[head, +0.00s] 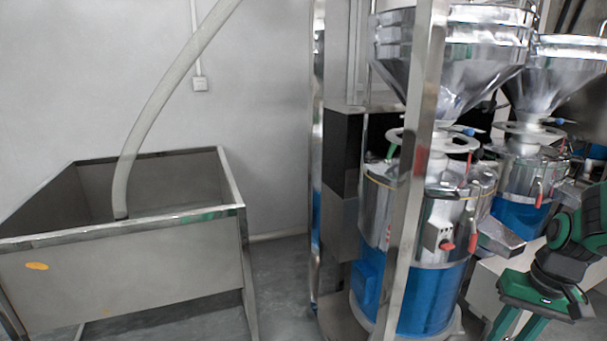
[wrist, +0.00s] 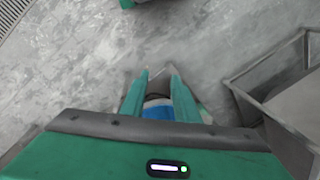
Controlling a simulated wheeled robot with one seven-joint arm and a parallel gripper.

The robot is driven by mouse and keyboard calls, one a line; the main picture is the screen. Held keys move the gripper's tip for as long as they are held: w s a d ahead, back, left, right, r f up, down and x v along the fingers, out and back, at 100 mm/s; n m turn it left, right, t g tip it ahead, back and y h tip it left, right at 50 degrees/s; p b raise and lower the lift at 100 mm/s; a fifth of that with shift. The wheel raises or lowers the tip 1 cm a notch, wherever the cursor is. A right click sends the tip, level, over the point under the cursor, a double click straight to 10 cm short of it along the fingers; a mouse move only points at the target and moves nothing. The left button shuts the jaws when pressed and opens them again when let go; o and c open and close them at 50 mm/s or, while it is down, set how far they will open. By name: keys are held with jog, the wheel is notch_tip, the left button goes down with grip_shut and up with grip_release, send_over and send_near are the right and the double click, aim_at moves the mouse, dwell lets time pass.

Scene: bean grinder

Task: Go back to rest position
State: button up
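My gripper (head: 516,328) is at the lower right edge of the head view, a green and dark unit pointing down, its fingertips near or past the bottom edge. In the wrist view my gripper (wrist: 159,74) shows two green fingers with a gap between them, and nothing is visibly held at the tips. A small blue and white patch shows between the fingers near their base; I cannot tell what it is. The nearer bean grinder (head: 431,225), with its steel hopper and blue base, stands left of the gripper and apart from it.
A second grinder (head: 529,180) stands behind, to the right. A steel upright post (head: 412,170) stands before the nearer grinder. An open metal bin (head: 130,274) with a hose (head: 160,97) is at the left. Grey floor (wrist: 85,70) and a metal frame (wrist: 282,92) show in the wrist view.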

jog(key=s+r, duration=0.3)
jog(key=s, duration=0.3)
jog(key=s+a+r+m+h, duration=0.1)
jog(key=s+r, duration=0.3)
jog(key=s, duration=0.2)
jog(key=shift+s+r+m+g, duration=0.3)
jog(key=shift+s, duration=0.1)
